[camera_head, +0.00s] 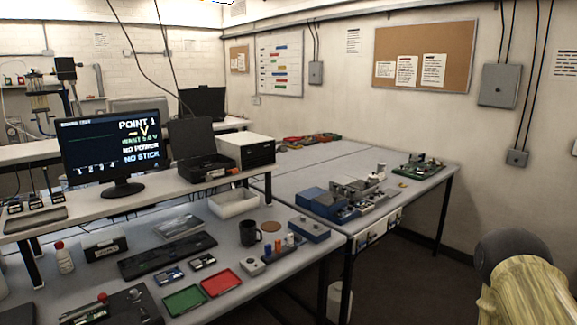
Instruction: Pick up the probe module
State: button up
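I cannot tell for sure which object is the probe module. Small candidates lie on the near bench: a blue-and-dark board (170,276), a second small dark board (202,262), and a small pale block with a dark top (253,266). A blue box with round knobs (309,229) sits at the bench's right end, close to a dark rack (283,250) with small coloured cylinders. My gripper is not in view.
A green tray (185,300), red tray (220,282), black keyboard (167,255), black mug (250,233) and white bin (233,203) crowd the near bench (270,293). A monitor (117,153) stands on the raised shelf. Floor (400,280) is clear right of the bench.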

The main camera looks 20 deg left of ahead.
aim_at(207, 163)
jog(key=z, duration=1.1)
jog(key=i, duration=3.15)
jog(key=u, duration=3.85)
